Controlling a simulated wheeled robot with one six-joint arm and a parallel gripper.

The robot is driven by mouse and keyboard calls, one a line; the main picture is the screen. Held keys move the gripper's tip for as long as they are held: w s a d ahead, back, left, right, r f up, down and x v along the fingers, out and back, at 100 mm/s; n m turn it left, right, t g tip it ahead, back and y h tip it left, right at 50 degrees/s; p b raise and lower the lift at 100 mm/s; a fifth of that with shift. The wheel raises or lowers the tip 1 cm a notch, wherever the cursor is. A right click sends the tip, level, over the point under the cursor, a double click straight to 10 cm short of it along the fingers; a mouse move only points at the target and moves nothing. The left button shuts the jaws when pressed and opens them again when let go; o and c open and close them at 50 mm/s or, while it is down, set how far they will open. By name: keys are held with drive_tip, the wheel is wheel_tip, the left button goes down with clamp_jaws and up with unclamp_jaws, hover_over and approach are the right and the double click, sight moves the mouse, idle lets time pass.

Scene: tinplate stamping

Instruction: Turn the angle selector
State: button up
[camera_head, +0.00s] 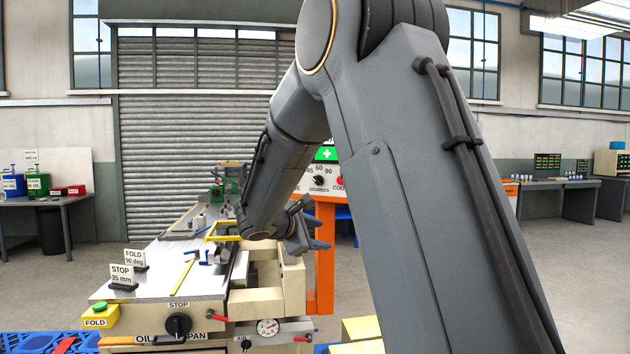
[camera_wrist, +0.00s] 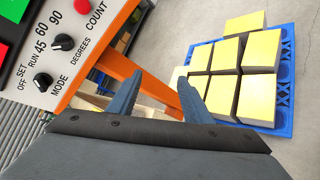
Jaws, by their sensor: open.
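The angle selector (camera_wrist: 62,41) is a black knob on a white control panel, marked 45, 60, 90 and DEGREES. It lies at the upper left of the wrist view and shows small in the head view (camera_head: 319,180). I cannot tell for sure which mark it points to. My gripper (camera_wrist: 160,77) is open and empty, with both blue-grey fingers apart and clear of the knob. In the head view my gripper (camera_head: 313,226) is below the panel, beside the press bench.
A second black knob, MODE (camera_wrist: 42,81), sits beside the selector, and a red COUNT button (camera_wrist: 105,5) is on its other side. An orange post (camera_head: 325,255) supports the panel. A blue pallet (camera_wrist: 284,85) holds several yellow-topped blocks. The bench (camera_head: 165,280) carries tools and signs.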

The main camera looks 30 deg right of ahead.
sight(315, 182)
drive_tip(key=w+r+n+t+h+p, duration=0.1)
drive_tip(key=w+r+n+t+h, duration=0.2)
drive_tip(key=w+r, duration=0.8)
drive_tip(key=shift+t+y, duration=0.3)
drive_tip(key=shift+t, duration=0.4)
drive_tip(key=d+p, duration=0.1)
drive_tip(key=w+d+r, duration=0.1)
drive_tip(key=d+p, duration=0.1)
drive_tip(key=d, duration=0.1)
drive_tip(key=shift+w+r+p, duration=0.2)
drive_tip(key=shift+r+p, duration=0.1)
drive_tip(key=shift+p, duration=0.05)
drive_tip(key=shift+x, duration=0.8)
drive_tip(key=shift+c, duration=0.4)
drive_tip(key=c, duration=1)
drive_tip(key=shift+f, duration=0.1)
